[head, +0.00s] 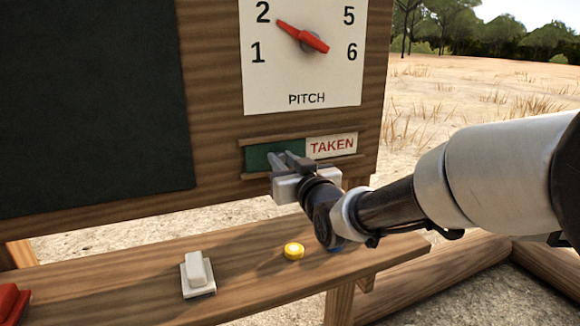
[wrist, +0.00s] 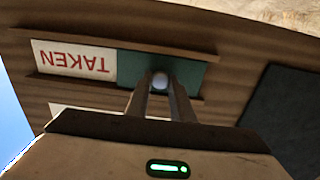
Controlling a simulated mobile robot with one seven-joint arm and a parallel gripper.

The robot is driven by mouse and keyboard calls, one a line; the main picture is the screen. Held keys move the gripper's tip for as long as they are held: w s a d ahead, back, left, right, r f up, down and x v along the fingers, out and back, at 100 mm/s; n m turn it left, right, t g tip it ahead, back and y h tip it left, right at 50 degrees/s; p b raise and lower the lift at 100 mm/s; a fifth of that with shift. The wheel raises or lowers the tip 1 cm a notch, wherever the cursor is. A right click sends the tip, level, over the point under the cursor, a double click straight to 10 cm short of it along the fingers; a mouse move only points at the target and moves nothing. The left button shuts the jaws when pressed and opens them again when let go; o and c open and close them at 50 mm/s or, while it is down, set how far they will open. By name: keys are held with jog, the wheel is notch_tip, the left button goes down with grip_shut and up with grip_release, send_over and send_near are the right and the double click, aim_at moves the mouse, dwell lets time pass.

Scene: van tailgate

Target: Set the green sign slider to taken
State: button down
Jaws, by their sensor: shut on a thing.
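The green sign slider (head: 260,158) sits between two wooden rails on the board, covering the left part of the sign. The white panel with the red word TAKEN (head: 331,146) shows to its right. In the wrist view the picture is upside down: the slider (wrist: 188,69) lies right of the TAKEN panel (wrist: 73,61). My gripper (head: 283,164) is at the front of the slider. In the wrist view my gripper (wrist: 160,84) is shut on the slider's pale round knob (wrist: 160,79). The knob is hidden by the fingers in the head view.
Above is a PITCH dial (head: 304,60) with a red pointer. A dark panel (head: 95,105) is at left. Below, the wooden shelf (head: 120,281) holds a white switch (head: 197,275), a yellow button (head: 293,251) and a red object (head: 12,303) at the left edge.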

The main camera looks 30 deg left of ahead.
jog(key=shift+s+a, duration=0.2)
jog(key=c, duration=1.6)
grip_release()
jog(key=shift+o, duration=0.2)
jog(key=shift+d, duration=0.15)
jog(key=p+v, duration=0.2)
jog(key=v, duration=1.5)
jog(key=shift+d, duration=0.15)
